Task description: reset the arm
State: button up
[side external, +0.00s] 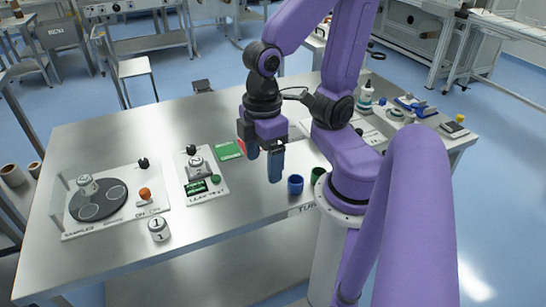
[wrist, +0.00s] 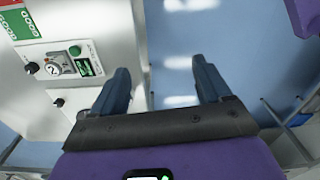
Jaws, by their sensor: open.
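My purple arm stands at the right part of the metal table in the side external view. My gripper (side external: 264,163) hangs over the table, to the right of the leak test panel (side external: 204,196). Its two blue fingers are apart with nothing between them. In the wrist view my gripper (wrist: 160,78) is also open and empty, with the table edge and blue floor beyond the fingers. The leak test panel (wrist: 62,65) shows at the left there.
A sampler panel (side external: 112,200) with a dark turntable lies at the left, with a canister marked 1 (side external: 158,229) in front. A blue cup (side external: 295,185) and a green cup (side external: 317,176) stand near my base. A white bottle (side external: 366,95) and tools lie at the right. The table's front left is clear.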

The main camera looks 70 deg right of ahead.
jog(key=shift+s+d+n, duration=0.25)
jog(key=shift+s+n, duration=0.65)
jog(key=shift+n, duration=0.1)
dwell(1.7)
